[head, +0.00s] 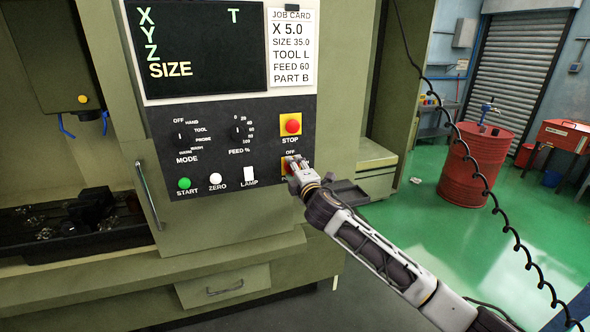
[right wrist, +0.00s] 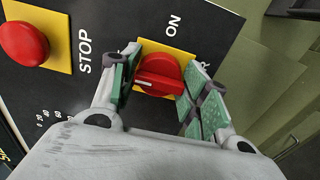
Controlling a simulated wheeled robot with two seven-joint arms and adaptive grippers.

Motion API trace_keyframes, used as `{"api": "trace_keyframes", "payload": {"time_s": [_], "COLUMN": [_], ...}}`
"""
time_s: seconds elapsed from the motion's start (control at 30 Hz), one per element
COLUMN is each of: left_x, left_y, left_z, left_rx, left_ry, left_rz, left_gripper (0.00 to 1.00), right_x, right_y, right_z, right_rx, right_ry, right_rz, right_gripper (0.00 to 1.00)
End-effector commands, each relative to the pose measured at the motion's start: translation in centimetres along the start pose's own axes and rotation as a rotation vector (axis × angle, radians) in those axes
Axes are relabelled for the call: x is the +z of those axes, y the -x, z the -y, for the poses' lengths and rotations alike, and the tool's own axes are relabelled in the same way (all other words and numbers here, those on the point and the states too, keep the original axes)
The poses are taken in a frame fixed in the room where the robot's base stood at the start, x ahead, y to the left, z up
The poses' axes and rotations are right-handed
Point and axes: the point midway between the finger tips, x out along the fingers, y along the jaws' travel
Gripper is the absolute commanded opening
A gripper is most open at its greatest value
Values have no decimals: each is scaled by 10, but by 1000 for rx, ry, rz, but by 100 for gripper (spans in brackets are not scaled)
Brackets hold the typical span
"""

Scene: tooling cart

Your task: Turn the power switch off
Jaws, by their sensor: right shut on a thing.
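The power switch is a red rotary knob (right wrist: 160,75) on a yellow plate (right wrist: 180,52), low on the right of the machine's dark control panel (head: 215,125). My right gripper (head: 296,166) covers most of it in the head view, with the word OFF just above. In the right wrist view its two green-padded fingers (right wrist: 160,88) stand on either side of the knob, shut on it. A white mark on the knob lies roughly along the line toward the STOP button. ON reads off the plate's upper edge there; OFF is hidden. My left gripper is out of view.
The red STOP button (head: 291,125) on its yellow plate sits just above the switch. Green START (head: 184,183), white ZERO (head: 215,179) and LAMP (head: 249,173) buttons are to the left. A coiled black cable (head: 480,180) hangs at right, before a red drum (head: 468,165).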

Motion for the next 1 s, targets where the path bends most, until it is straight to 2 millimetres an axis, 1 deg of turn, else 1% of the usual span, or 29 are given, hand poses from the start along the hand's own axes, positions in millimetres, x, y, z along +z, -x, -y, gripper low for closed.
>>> {"api": "trace_keyframes", "payload": {"time_s": [0.3,0.33,0.47,0.5,0.8,1.0], "left_x": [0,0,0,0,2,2], "left_y": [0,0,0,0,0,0], "left_z": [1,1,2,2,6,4], "left_rx": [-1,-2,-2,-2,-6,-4], "left_ry": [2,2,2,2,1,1], "left_rz": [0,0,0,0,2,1], "left_gripper": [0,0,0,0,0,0], "right_x": [0,0,0,0,0,0], "right_y": [0,0,0,0,0,4], "right_z": [2,2,2,1,0,0], "right_rx": [-2,-2,-2,-1,0,0], "right_ry": [5,5,4,4,3,2], "right_rz": [0,0,-1,0,0,-1], "right_gripper": [22,47,64,66,66,66]}}
